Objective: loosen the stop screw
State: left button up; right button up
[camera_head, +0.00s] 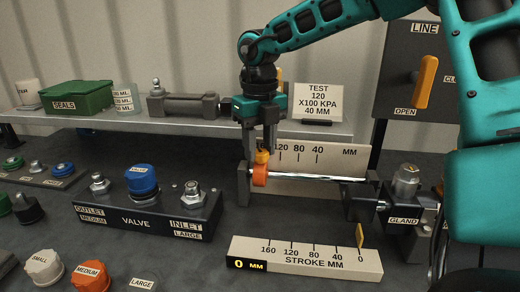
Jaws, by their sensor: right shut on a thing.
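The stop screw (262,157) is a small yellow-orange knob on top of an orange stop collar (260,177). The collar sits around a shiny horizontal rod (318,179), near the rod's left end by a grey upright bracket. My right gripper (261,148) points straight down from above and is shut on the stop screw. Its fingers partly hide the screw. My left gripper is not in view.
A printed scale plate (340,158) stands behind the rod. A stroke scale block (300,262) reading 0 mm lies in front. The gland block (400,222) is at right, the valve block (135,222) at left. A shelf (220,128) runs behind.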

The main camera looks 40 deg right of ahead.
jog(key=n, duration=0.5)
jog(key=shift+n, duration=0.4)
jog(key=n, duration=0.4)
jog(key=shift+a, duration=0.1)
jog(key=shift+n, duration=1.2)
jog(key=o, duration=1)
jog(key=shift+a, duration=0.1)
jog(key=shift+o, duration=0.2)
jog(key=shift+r, duration=0.15)
